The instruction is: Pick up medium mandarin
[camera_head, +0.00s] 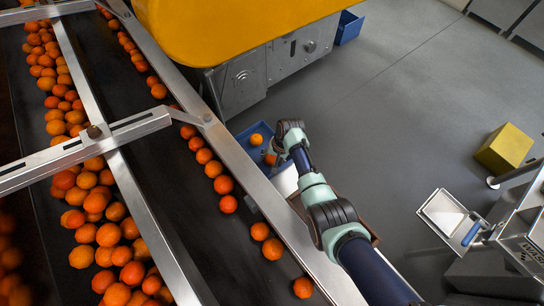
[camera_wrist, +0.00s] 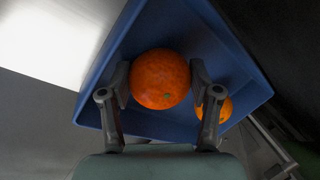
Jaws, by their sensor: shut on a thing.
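An orange mandarin (camera_wrist: 160,85) sits between the two fingers of my gripper (camera_wrist: 160,73) in the wrist view. The fingers touch it on both sides, and my gripper is shut on it. A second orange fruit (camera_wrist: 226,108) lies lower right, partly hidden behind the right finger. Both are seen against the inside of a blue crate (camera_wrist: 100,88). In the head view two orange fruits show at the blue crate (camera_head: 240,133), one of them (camera_head: 256,139) clear of my arm. I cannot tell whether the held mandarin touches the crate floor.
A conveyor (camera_head: 170,210) with a metal side rail carries many oranges at the left. A yellow-topped machine (camera_head: 230,30) stands behind the crate. A white surface (camera_wrist: 50,30) borders the crate. A yellow box (camera_head: 504,149) is at the right, with open grey floor between.

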